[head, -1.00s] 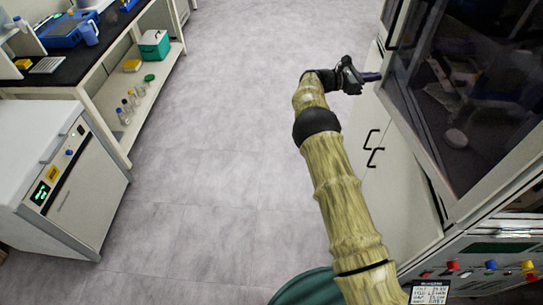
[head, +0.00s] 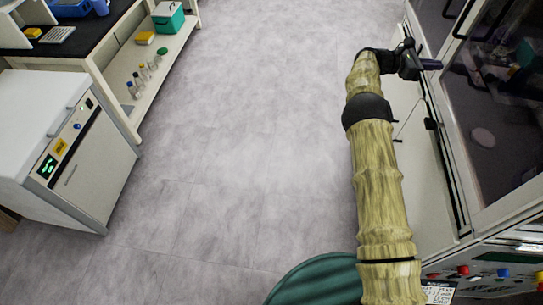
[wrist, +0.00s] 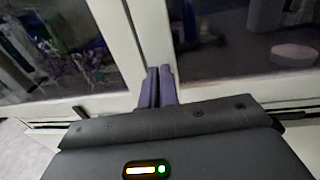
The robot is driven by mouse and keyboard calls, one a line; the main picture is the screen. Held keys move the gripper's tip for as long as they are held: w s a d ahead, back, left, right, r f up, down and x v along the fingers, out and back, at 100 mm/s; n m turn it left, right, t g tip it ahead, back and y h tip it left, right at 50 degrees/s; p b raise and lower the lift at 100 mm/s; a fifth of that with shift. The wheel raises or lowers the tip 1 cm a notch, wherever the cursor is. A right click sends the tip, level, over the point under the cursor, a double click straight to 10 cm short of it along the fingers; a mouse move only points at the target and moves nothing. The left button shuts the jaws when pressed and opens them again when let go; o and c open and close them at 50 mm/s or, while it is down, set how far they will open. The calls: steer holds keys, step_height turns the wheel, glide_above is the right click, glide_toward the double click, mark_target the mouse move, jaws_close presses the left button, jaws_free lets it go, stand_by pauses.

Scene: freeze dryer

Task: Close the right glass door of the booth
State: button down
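The booth's right glass door (head: 497,125) is the nearer pane in the head view, with a pale frame (head: 449,85). It looks almost in line with the booth front; I cannot tell whether it is fully shut. In the wrist view, the right pane (wrist: 245,40) and the left pane (wrist: 55,45) have pale frames side by side. My gripper (head: 438,64) points at the frame near where the doors meet. Its purple fingers (wrist: 159,86) are together with nothing seen between them, at or against the frame; contact is unclear.
A black handle (head: 462,18) stands out from the booth front above my gripper. White cabinet doors (head: 425,175) lie below the glass, and a control panel (head: 490,272) is nearest. The grey floor (head: 250,130) to the left is clear. A white appliance (head: 75,140) and a bench (head: 110,55) stand far left.

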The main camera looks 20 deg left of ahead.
steer(key=shift+d+r, duration=0.2)
steer(key=shift+d, duration=0.4)
steer(key=shift+a, duration=0.1)
steer(key=w+a+b+v, duration=0.1)
steer(key=w+b+v, duration=0.1)
steer(key=v, duration=1.3)
steer(key=shift+f, duration=0.25)
steer(key=shift+d, duration=0.15)
